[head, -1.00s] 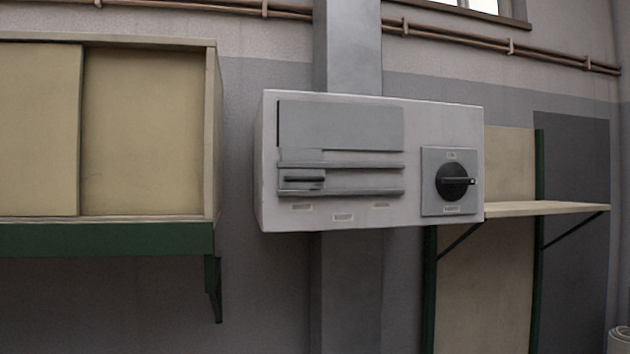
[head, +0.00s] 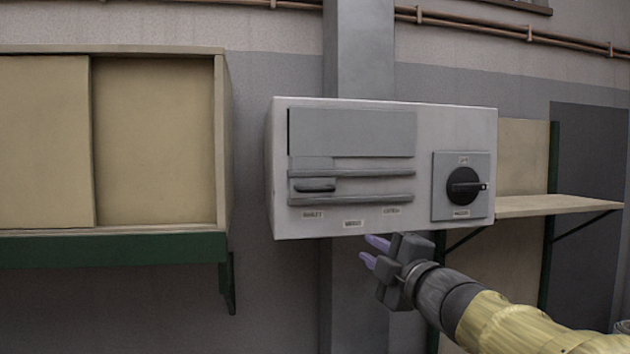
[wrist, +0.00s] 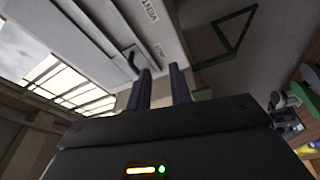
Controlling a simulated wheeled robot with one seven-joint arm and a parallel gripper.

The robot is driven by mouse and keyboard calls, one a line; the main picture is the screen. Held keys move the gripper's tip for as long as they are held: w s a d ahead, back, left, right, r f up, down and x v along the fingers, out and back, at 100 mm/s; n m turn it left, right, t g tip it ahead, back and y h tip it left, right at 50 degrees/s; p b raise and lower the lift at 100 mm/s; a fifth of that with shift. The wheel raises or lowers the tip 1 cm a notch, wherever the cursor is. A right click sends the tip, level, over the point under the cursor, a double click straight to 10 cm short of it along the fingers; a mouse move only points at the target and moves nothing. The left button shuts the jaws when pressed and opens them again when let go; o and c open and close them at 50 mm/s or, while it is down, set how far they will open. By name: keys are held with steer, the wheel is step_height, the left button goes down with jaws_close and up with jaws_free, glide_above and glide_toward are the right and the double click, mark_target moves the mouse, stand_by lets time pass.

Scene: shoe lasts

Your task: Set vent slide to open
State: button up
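The vent slide (head: 314,188) is a small grey plate with a dark horizontal handle. It sits at the left end of two horizontal rails on the front of a pale grey wall box (head: 350,226).
A black rotary knob (head: 464,187) on a square plate is at the box's right. A beige cabinet (head: 222,140) hangs on the left. A wooden shelf (head: 560,205) with green brackets is on the right. Pipes (head: 480,27) run along the wall above.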

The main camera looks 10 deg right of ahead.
mark_target(319, 191)
steer(key=s+r+n+y, duration=0.3)
steer(key=r+n, duration=0.2)
steer(key=r, duration=0.1)
steer(key=shift+a+r+n+p, duration=0.3)
steer(key=shift+a, duration=0.15)
steer(key=p+x, duration=0.7)
steer(key=x, duration=0.9)
steer(key=shift+w+a, duration=0.15)
steer(key=shift+a, duration=0.05)
steer(key=shift+w+a+p, duration=0.2)
steer(key=shift+w+p, duration=0.1)
steer(key=shift+w, duration=0.1)
steer(key=shift+c, duration=0.2)
jaws_close()
